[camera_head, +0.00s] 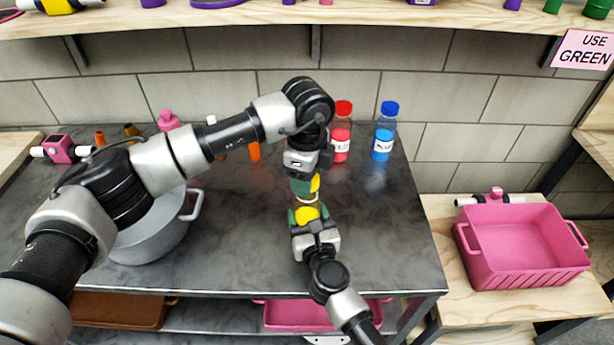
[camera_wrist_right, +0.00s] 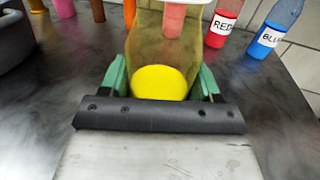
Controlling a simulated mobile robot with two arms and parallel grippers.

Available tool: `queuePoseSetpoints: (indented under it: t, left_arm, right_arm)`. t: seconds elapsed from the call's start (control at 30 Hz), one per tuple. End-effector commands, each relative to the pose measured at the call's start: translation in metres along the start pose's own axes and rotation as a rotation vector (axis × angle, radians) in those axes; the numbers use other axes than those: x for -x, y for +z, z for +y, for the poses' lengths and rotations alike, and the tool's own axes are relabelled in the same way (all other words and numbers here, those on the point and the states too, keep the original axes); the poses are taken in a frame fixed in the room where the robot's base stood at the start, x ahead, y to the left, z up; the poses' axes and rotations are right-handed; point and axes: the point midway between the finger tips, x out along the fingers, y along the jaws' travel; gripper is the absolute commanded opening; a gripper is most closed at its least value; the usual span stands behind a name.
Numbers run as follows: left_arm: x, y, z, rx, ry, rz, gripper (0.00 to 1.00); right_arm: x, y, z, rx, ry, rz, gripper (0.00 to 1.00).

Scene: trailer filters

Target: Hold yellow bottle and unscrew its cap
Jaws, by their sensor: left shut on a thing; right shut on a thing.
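The yellow bottle (camera_head: 308,213) is between the green fingers of my right gripper (camera_head: 305,220), over the front middle of the dark table. In the right wrist view its body (camera_wrist_right: 150,45) is see-through, with bright yellow low down between the fingers of the right gripper (camera_wrist_right: 162,85). A pale band shows between the two grippers. I cannot tell whether the cap is still joined to the bottle.
A red bottle (camera_head: 341,140) and a blue bottle (camera_head: 382,142) stand at the back of the table (camera_head: 395,225). A grey pot (camera_head: 150,240) stands at left, partly behind my left arm. A pink bin (camera_head: 520,250) sits on the right side table. The table's right front is clear.

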Motion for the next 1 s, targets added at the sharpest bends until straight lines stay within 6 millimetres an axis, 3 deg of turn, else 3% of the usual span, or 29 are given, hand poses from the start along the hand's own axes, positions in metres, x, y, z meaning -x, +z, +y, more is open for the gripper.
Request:
queuePoseSetpoints:
  t: [0.23,0.53,0.77,0.8,1.0]
  left_arm:
    - [0.003,0.000,0.000,0.000,-0.001,0.000,0.22]
    - [0.036,0.000,0.000,-0.001,-0.002,-0.002,0.22]
    - [0.040,0.000,0.000,-0.001,0.000,0.000,0.22]
    - [0.040,0.000,0.000,-0.001,0.000,0.000,0.22]
    - [0.040,0.000,0.000,-0.001,0.000,0.000,0.22]
  right_arm:
    - [0.000,0.000,0.000,0.000,0.000,0.000,0.00]
    - [0.000,0.000,0.000,0.000,0.000,0.000,0.00]
    - [0.000,0.000,0.000,0.000,0.000,0.000,0.00]
    - [0.000,0.000,0.000,0.000,0.000,0.000,0.64]
    - [0.000,0.000,0.000,0.000,0.000,0.000,0.92]
